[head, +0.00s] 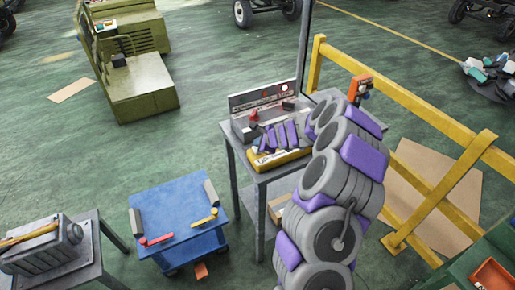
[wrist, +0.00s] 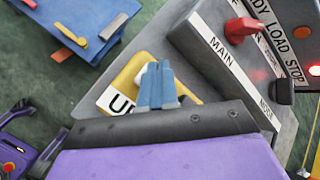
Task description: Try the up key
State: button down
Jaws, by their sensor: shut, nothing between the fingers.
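In the wrist view, a yellow control box (wrist: 122,78) lies just beyond my gripper. A white label (wrist: 118,102) on it starts with a "U"; the rest is hidden behind the gripper's dark front edge. My gripper (wrist: 160,66) shows two blue fingers side by side, shut and empty, over the yellow box. A pale piece (wrist: 140,74), perhaps the key, peeks out beside the fingertips, mostly hidden; I cannot tell whether they touch it. In the head view, the yellow box (head: 287,162) sits at the table's front edge, with my gripper (head: 275,138) above it.
A grey panel (wrist: 215,55) marked MAIN, with a red lever (wrist: 243,27) and dark knob (wrist: 281,91), stands close behind. A blue cart (head: 178,215) stands left of the grey table (head: 232,138); a yellow fence (head: 405,95) runs at the right.

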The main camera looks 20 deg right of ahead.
jog(key=shift+f+b, duration=0.35)
jog(key=shift+f, duration=0.3)
dwell(0.4)
jog(key=shift+r, duration=0.1)
jog(key=shift+r+p, duration=1)
jog(key=shift+p, duration=0.05)
jog(key=shift+r, duration=0.1)
notch_tip(320, 180, up, 5)
jog(key=p, duration=0.4)
jog(key=shift+p, duration=0.4)
dwell(0.3)
